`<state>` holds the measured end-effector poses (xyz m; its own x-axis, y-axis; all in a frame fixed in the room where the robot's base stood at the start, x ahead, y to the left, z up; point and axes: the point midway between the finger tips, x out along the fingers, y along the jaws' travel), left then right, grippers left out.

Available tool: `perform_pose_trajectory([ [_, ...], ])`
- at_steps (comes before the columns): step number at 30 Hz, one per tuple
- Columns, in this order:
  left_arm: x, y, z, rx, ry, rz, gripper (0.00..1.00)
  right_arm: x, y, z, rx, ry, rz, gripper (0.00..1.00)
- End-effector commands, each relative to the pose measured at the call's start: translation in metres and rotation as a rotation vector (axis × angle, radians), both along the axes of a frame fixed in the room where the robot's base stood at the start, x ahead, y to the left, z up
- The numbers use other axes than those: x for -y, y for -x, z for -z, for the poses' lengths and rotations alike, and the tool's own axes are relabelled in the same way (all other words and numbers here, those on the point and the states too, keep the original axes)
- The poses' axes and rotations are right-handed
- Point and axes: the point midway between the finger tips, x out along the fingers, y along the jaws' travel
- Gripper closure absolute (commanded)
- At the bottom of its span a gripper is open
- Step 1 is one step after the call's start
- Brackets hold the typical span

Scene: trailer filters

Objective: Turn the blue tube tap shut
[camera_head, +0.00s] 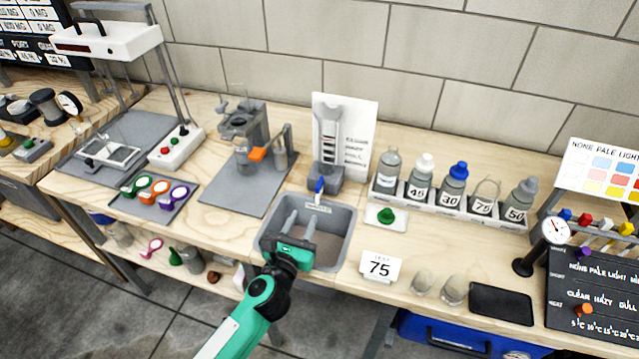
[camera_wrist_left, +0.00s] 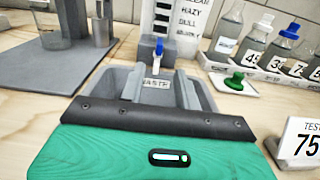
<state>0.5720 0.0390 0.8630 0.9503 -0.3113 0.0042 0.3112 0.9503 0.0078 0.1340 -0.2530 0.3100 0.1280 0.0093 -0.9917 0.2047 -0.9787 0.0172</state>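The blue tap (camera_head: 319,187) is a small upright lever at the foot of the clear measuring tube (camera_head: 328,145), just above the back rim of the grey waste basin (camera_head: 349,222). It also shows in the left wrist view (camera_wrist_left: 158,50), near the top middle, with its lever roughly upright. My left gripper (camera_head: 297,224) is over the basin, in front of the tap and apart from it. Its two grey fingers are spread with a gap between them, and they point towards the tap; they also show in the left wrist view (camera_wrist_left: 161,92). Nothing is between them. My right gripper is not visible.
A bottle rack (camera_head: 455,215) stands right of the tube, with a green knob (camera_head: 386,215) on a white pad before it. A grey stand with an orange lever (camera_head: 257,154) is left. A "75" card (camera_head: 380,267) stands right of the basin.

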Motion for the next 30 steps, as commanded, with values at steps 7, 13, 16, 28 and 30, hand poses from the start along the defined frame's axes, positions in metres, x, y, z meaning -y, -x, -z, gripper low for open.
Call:
perform_pose_trajectory([
  [7, 0.008, -0.025, 0.0, -0.007, 0.009, -0.004, 0.67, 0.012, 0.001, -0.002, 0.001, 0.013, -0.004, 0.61],
  [13, 0.02, -0.063, 0.0, -0.007, 0.007, -0.004, 0.67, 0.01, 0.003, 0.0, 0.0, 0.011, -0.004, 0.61],
  [16, 0.027, -0.082, 0.0, -0.005, 0.007, -0.003, 0.67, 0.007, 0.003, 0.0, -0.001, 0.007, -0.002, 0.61],
  [28, 0.042, -0.129, 0.001, -0.006, 0.006, -0.003, 0.67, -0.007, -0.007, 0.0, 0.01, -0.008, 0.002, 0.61],
  [30, 0.042, -0.13, 0.001, -0.006, 0.006, -0.003, 0.67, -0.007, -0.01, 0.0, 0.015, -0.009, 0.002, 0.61],
])
